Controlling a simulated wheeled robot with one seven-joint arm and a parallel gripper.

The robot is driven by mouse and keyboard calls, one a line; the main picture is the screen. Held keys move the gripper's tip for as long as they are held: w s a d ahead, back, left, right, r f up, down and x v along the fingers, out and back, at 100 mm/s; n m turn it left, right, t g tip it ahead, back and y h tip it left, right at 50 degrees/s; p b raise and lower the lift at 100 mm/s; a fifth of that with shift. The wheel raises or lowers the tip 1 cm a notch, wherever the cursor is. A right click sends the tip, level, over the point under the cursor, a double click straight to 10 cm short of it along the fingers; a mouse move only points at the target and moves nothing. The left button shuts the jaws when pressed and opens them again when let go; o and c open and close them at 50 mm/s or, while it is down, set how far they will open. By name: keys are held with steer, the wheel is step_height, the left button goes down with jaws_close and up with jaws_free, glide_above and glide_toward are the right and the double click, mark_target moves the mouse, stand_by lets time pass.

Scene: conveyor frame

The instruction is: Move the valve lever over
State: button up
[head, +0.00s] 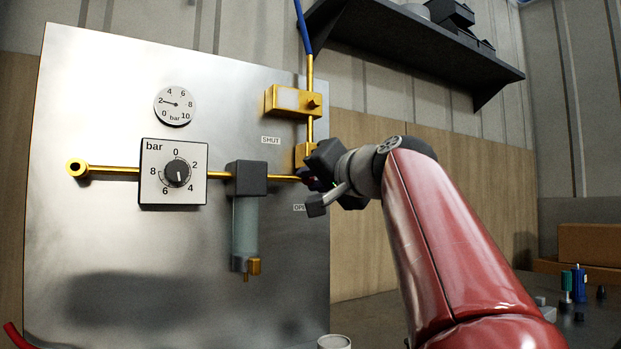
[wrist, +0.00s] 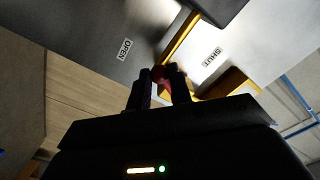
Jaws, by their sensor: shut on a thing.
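The red valve lever (wrist: 168,75) shows in the wrist view between the two dark fingers of my gripper (wrist: 160,88), which is shut on it. In the head view my gripper (head: 312,178) is at the right edge of the metal panel, where the brass pipe meets the valve, and it hides most of the lever. The SHUT label (head: 270,140) is up and left of my gripper. The OPEN label (head: 299,207) is below it, partly covered. Both labels show in the wrist view, OPEN (wrist: 124,49) on the left and SHUT (wrist: 211,57) on the right. The lever's exact angle is hard to tell.
The panel (head: 100,250) carries a gauge (head: 175,105), a dial regulator (head: 173,171) and a filter bowl (head: 245,225) left of my gripper. A brass block (head: 292,100) sits above it. A dark shelf (head: 420,48) hangs over my arm.

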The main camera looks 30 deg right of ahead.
steer(key=shift+d+f, duration=0.25)
steer(key=shift+d, duration=0.2)
steer(key=shift+o, duration=0.2)
steer(key=shift+d+f, duration=0.1)
steer(key=shift+d, duration=0.7)
steer(key=o, duration=0.8)
steer(key=shift+o, duration=0.2)
